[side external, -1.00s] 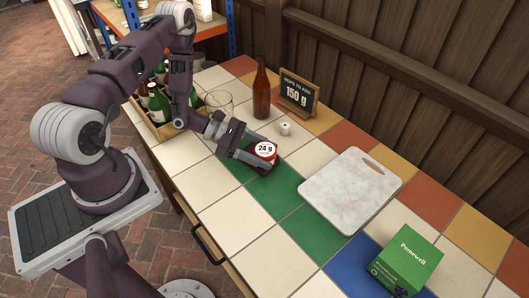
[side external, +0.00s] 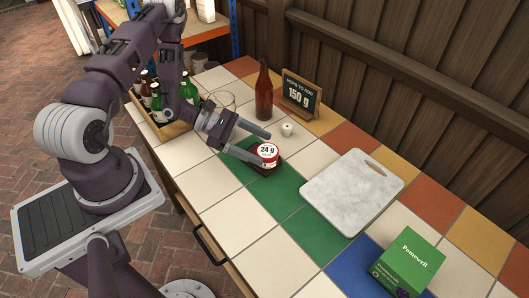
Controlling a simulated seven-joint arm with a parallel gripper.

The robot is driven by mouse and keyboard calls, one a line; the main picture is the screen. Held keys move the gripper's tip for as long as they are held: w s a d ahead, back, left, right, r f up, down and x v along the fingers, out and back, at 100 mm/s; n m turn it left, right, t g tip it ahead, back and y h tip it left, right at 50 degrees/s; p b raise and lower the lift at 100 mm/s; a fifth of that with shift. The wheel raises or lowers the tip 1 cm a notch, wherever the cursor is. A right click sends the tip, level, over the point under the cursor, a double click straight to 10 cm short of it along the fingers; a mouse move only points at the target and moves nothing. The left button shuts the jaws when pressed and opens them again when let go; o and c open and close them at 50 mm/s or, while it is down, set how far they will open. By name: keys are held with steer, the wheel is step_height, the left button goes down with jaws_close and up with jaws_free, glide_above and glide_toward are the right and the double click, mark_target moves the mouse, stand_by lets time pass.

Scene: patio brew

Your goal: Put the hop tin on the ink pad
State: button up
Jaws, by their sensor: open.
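The hop tin (side external: 267,151) is a small red tin with a white "24 g" label on top. It appears to rest on a flat, dark red-brown item, likely the ink pad (side external: 265,170), at the edge of the green tiles. The tin covers most of that item, so I cannot tell exactly how it is seated. My gripper (side external: 262,149) is open, with one finger beyond the tin and the other at its near left side. Whether the near finger touches the tin is unclear.
A brown bottle (side external: 264,92), a small white item (side external: 287,129) and a "150 g" sign (side external: 300,95) stand behind. A glass (side external: 222,99) and a bottle crate (side external: 166,130) are at the left. A marble board (side external: 350,193) and green box (side external: 407,263) lie right.

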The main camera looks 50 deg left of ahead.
step_height(320, 180, up, 5)
steer(key=shift+f, duration=0.1)
steer(key=s+d+r+m+g, duration=0.4)
steer(key=d+r+m, duration=0.25)
steer(key=r, duration=0.25)
steer(key=s+d+r+m+g, duration=0.4)
steer(key=d+r+m, duration=0.1)
steer(key=r+m, duration=0.35)
steer(key=s+a+r+m+t+y, duration=0.5)
steer(key=s+r+m+y, duration=0.3)
steer(key=s+m+y, duration=0.2)
steer(key=s, duration=0.2)
steer(key=shift+s+a+r+m+y, duration=0.3)
steer(key=shift+y, duration=0.1)
